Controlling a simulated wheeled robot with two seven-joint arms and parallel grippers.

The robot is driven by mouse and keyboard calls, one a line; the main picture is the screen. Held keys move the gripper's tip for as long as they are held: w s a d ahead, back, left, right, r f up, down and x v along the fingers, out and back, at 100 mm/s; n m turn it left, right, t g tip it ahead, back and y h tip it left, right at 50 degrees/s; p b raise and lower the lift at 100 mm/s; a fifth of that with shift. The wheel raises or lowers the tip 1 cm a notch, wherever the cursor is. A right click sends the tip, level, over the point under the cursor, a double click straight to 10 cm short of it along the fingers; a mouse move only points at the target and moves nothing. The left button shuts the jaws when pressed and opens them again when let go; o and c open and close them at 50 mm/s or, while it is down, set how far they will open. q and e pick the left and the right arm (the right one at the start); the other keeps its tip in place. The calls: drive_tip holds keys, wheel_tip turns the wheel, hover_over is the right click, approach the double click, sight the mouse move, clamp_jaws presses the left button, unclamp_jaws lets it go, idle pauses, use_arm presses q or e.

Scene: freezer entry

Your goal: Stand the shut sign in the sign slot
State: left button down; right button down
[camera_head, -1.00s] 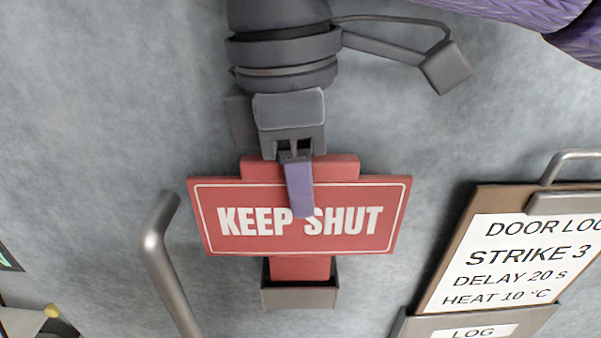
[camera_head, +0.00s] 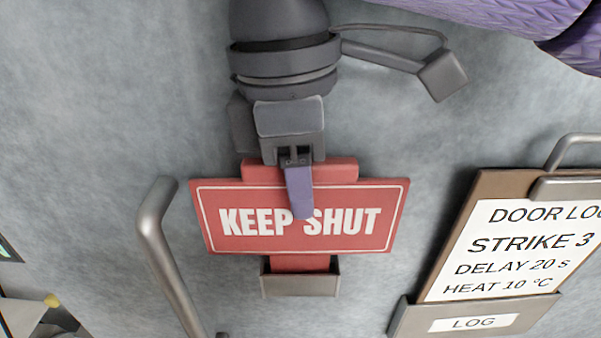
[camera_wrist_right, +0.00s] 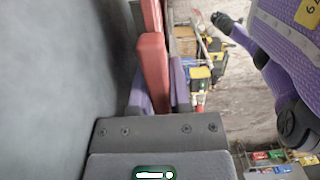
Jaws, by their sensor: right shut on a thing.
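The red shut sign (camera_head: 350,222) reads "KEEP SHUT" in white and is upright in the head view. My right gripper (camera_head: 299,195) is shut on the sign's upper edge from above, one purple finger lying over its front face. The sign's lower tab (camera_head: 300,263) goes into the open top of the grey sign slot (camera_head: 300,284) on the wall. How deep it sits inside is hidden by the slot's front. In the right wrist view the sign (camera_wrist_right: 153,75) shows edge-on between the purple fingers. My left gripper is not in view.
A metal bar handle (camera_head: 165,245) stands left of the slot. A door log clipboard (camera_head: 460,200) sits in a holder (camera_head: 430,320) on the right. The grey wall (camera_head: 120,90) is otherwise clear around the sign.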

drive_tip(key=shift+f, duration=0.95)
idle(0.6)
drive_tip(key=shift+c, duration=2.4)
unclamp_jaws()
